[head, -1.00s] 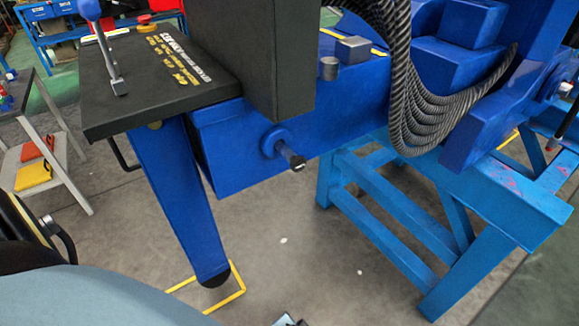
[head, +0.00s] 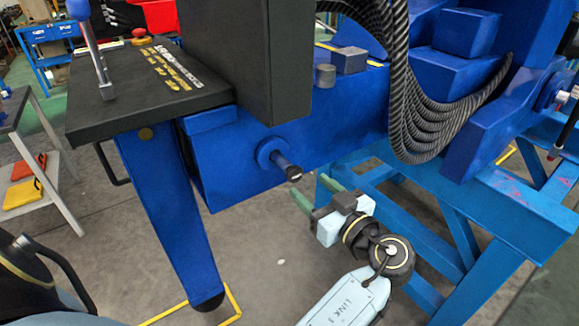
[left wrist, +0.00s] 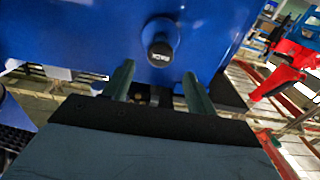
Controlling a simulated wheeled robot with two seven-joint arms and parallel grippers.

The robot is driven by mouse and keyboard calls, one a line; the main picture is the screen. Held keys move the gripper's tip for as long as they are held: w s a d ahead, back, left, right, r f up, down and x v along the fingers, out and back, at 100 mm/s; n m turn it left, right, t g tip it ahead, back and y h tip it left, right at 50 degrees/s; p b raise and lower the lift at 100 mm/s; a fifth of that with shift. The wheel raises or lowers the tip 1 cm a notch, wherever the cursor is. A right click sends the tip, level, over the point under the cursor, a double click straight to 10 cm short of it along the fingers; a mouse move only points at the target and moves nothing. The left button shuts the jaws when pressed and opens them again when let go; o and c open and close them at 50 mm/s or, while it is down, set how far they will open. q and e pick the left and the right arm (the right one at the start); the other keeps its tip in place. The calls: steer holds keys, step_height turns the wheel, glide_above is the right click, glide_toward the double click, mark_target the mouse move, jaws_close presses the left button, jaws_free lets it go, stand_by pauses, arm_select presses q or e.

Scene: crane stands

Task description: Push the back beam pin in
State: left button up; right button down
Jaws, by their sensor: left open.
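The back beam pin (head: 287,167) is a black-tipped rod that sticks out of a round blue collar on the side of the blue beam (head: 225,165). In the left wrist view, the pin (left wrist: 159,51) shows end-on with pale lettering that seems to read "BACK". My left gripper (head: 318,193) is below and to the right of the pin in the head view. Its two green fingers are apart with nothing between them. In the left wrist view, the open fingers (left wrist: 157,78) sit just below the pin and look apart from it. My right gripper is not in view.
A dark control panel (head: 140,85) with a blue-knobbed lever stands left of the beam. A light-blue stand (head: 450,235) is on the right, close to my left arm. Coiled cable (head: 420,120) hangs above it. Grey floor (head: 260,270) is clear below the beam.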

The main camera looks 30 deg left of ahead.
mark_target(297, 174)
arm_select(q)
steer(key=x, duration=0.8)
steer(key=shift+p, duration=0.4)
steer(key=shift+w+a, duration=0.25)
steer(key=shift+a, duration=0.2)
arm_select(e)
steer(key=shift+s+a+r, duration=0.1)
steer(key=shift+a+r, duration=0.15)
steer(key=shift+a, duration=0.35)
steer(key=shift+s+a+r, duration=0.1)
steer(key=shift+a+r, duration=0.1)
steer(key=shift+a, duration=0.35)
